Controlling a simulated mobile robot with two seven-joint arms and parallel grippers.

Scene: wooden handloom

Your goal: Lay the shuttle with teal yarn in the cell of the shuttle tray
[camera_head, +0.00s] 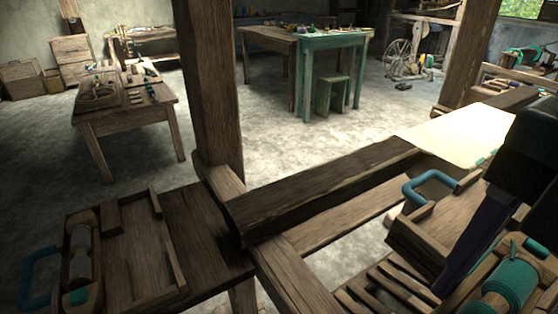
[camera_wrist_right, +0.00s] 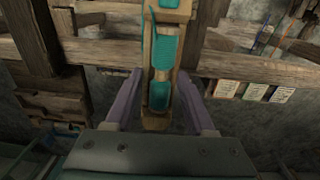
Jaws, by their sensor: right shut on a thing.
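The shuttle with teal yarn (camera_head: 510,284) is at the lower right of the head view. It has a pale wooden frame around teal windings. In the right wrist view the shuttle (camera_wrist_right: 163,60) stands lengthwise between the two purple fingers of my right gripper (camera_wrist_right: 160,80), which is shut on it. In the head view one purple finger (camera_head: 476,245) shows beside it. A wooden tray (camera_head: 135,255) with raised rails is at the lower left; I take it for the shuttle tray. Its wide middle part is bare. My left gripper is out of view.
A shuttle with grey yarn (camera_head: 81,250) lies at that tray's left, by a blue handle (camera_head: 38,280). A second blue-handled wooden piece (camera_head: 425,225) and slats (camera_head: 385,285) are near my right arm. A thick beam (camera_head: 320,190) and upright post (camera_head: 208,90) stand between the sides.

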